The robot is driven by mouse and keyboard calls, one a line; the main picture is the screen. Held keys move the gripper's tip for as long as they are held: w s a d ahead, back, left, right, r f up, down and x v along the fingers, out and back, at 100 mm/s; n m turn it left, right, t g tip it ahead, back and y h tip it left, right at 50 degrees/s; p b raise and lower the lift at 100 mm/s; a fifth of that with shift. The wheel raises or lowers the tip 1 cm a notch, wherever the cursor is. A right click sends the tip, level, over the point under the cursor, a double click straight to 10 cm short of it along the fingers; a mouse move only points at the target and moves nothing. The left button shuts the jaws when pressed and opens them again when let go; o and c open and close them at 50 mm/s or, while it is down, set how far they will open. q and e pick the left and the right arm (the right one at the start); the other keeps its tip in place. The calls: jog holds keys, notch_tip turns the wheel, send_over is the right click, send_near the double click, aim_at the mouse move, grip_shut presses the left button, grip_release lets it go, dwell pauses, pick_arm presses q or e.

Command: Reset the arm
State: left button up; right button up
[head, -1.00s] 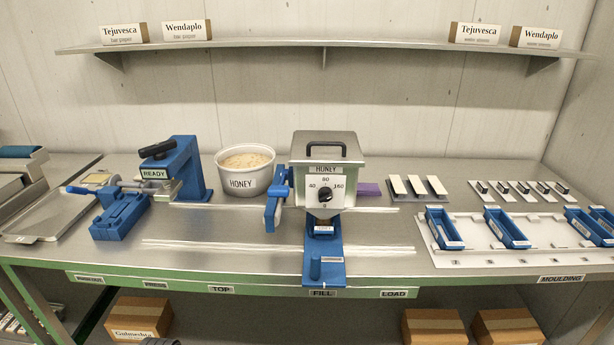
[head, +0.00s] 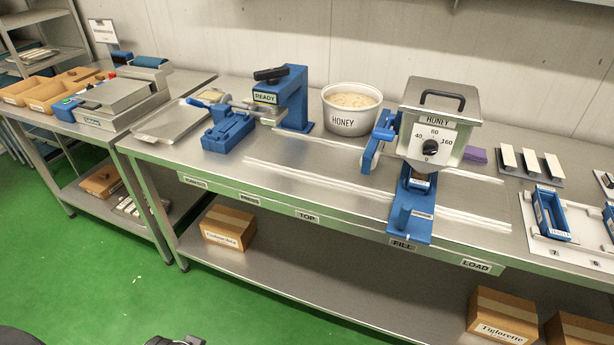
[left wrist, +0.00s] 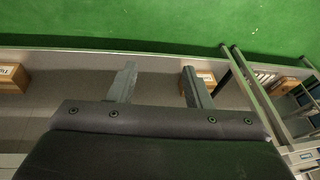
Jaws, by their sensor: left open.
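My left gripper (left wrist: 160,82) shows in the left wrist view. Its two grey fingers are spread wide apart with nothing between them. Beyond the fingers are the lower shelf of the bench and the green floor. My right gripper is in neither view now.
The bench (head: 330,185) carries the READY press (head: 292,98), the HONEY tub (head: 352,108), the kettle (head: 436,115) and a blue mould (head: 551,215). Cardboard boxes (head: 227,229) stand on its lower shelf. Green floor (head: 75,265) lies open in front.

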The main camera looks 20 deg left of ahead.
pick_arm(q)
notch_tip(320, 180, down, 22)
jog(key=s+a+g, duration=0.1)
jog(key=s, duration=0.1)
jog(key=s+d+f+g, duration=0.1)
jog(key=s+f, duration=1.3)
jog(key=f, duration=0.1)
jog(key=shift+h, duration=0.4)
